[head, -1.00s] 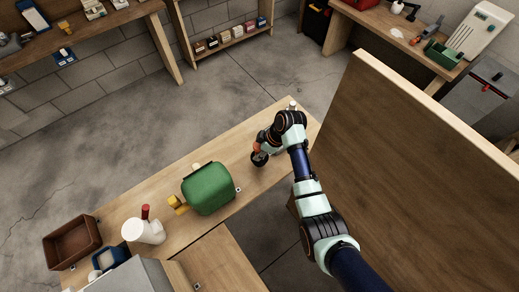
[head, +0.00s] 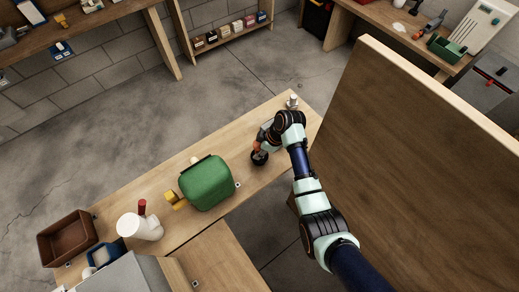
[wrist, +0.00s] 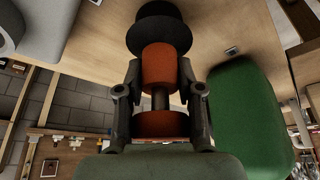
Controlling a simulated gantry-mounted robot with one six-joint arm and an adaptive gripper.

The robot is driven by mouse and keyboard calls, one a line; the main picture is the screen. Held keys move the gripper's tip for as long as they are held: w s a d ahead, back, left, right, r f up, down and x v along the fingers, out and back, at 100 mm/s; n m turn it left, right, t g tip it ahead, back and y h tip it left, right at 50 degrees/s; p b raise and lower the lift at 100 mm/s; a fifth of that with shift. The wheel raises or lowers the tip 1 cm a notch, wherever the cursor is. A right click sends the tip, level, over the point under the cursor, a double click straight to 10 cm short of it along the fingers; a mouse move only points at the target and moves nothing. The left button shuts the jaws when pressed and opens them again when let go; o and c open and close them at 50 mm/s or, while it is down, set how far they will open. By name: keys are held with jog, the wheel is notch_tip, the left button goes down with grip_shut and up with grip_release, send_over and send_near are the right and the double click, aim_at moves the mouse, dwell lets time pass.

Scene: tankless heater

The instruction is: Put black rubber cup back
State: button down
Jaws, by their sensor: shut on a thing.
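The black rubber cup (wrist: 160,27) has an orange handle (wrist: 159,72) with a dark middle section. My gripper (wrist: 160,92) is shut on this handle, with one finger on each side of it. The cup is at the end away from my gripper, facing the wooden bench (wrist: 225,25). In the head view the black cup (head: 260,158) shows low over the right half of the bench, beneath my wrist. I cannot tell whether its rim touches the bench top. My fingers are mostly hidden by the wrist in the head view.
A green rounded case (head: 207,184) stands left of the cup. Farther left are a white container (head: 140,227) and a brown tray (head: 70,237). A small pale item (head: 292,102) stands at the bench's far end. A tall wooden panel (head: 425,165) rises to the right.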

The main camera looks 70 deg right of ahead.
jog(key=shift+f, duration=0.25)
jog(key=c, duration=0.7)
grip_release()
jog(key=shift+o, duration=0.2)
